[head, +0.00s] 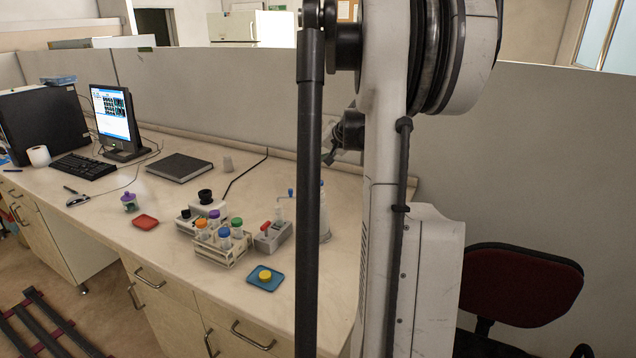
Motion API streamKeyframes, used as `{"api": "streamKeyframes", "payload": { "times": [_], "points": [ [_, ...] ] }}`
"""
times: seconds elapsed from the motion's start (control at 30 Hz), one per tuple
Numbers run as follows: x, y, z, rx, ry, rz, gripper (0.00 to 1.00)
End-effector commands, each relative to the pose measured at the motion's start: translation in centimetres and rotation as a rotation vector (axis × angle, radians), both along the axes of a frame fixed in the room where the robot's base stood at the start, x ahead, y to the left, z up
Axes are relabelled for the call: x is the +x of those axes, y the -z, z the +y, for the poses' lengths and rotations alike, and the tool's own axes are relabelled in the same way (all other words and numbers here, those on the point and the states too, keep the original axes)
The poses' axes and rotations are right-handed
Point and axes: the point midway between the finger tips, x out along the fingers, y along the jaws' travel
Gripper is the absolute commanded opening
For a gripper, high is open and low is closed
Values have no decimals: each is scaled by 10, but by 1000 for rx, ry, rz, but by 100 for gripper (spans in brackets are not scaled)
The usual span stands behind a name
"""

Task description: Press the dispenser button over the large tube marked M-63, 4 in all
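A white tube rack (222,250) stands on the bench and holds several tubes with orange, purple, green and blue caps. No marking is readable, so I cannot tell which tube is M-63. Right of it is a grey block (272,240) with a red-topped item in it. Behind that block is a pale dispenser bottle (325,225) with a blue-tipped spout (291,192), largely hidden by my arm. No dispenser button can be made out. A grey part that seems to be my gripper (331,155) shows behind my arm, above the bench's back; its fingers are unclear.
A black-topped device (205,197), purple-topped jar (129,202), dark notebook (179,168), keyboard (83,166) and monitor (116,120) also stand there. A partition borders the back.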

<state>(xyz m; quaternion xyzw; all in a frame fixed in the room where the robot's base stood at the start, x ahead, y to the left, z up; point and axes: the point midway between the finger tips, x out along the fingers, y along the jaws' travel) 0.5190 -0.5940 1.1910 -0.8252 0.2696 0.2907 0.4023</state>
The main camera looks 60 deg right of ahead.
Motion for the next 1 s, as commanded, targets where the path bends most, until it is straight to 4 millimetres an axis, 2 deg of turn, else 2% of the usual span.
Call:
{"api": "streamKeyframes", "payload": {
  "times": [0.87,1.0],
  "points": [
    [0,0,0,0,0,0,0],
    [0,-8,0,0,0,0,0]
  ]
}}
